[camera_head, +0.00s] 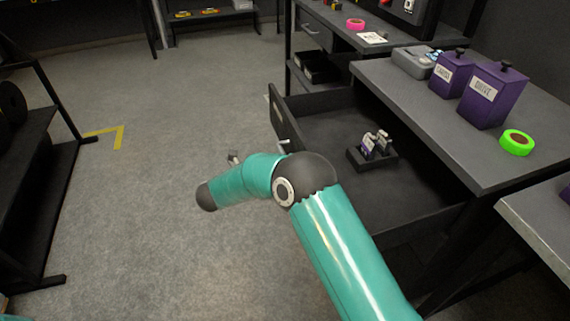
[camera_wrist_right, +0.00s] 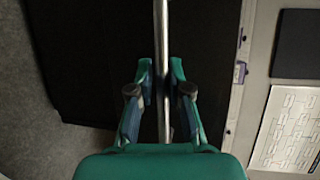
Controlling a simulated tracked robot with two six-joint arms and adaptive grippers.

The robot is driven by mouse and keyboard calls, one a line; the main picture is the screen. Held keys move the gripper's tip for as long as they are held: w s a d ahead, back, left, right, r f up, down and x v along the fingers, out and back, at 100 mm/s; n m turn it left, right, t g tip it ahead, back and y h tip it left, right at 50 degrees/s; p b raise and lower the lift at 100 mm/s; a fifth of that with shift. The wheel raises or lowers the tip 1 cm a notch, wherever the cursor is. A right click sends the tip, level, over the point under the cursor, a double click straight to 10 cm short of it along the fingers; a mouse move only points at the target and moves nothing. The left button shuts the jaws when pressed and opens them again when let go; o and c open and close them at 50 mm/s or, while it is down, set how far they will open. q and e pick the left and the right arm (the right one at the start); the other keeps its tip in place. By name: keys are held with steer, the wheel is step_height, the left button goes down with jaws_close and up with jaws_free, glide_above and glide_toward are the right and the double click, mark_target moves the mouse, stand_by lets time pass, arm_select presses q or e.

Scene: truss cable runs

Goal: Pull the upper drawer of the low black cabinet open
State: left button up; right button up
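The upper drawer (camera_head: 325,108) of the low black cabinet stands well out from under the grey top (camera_head: 440,105), its inside visible from above. The left end of its dark front panel (camera_head: 284,122) shows; my teal right arm hides the rest. In the right wrist view, a shiny metal bar handle (camera_wrist_right: 161,50) runs upright between the two fingers of my right gripper (camera_wrist_right: 161,80). The fingertips lie close against the bar on both sides, before a dark panel. In the head view my right gripper is hidden behind my arm. My left gripper is not in view.
A small black holder with purple-labelled items (camera_head: 372,150) sits in the drawer. Purple boxes (camera_head: 492,95), a grey case (camera_head: 412,62) and green tape (camera_head: 517,142) are on top. A black rack (camera_head: 45,140) stands left; the floor (camera_head: 170,130) between is clear.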

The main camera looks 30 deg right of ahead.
steer(key=shift+w+f, duration=0.1)
steer(key=v, duration=1.2)
stand_by(0.4)
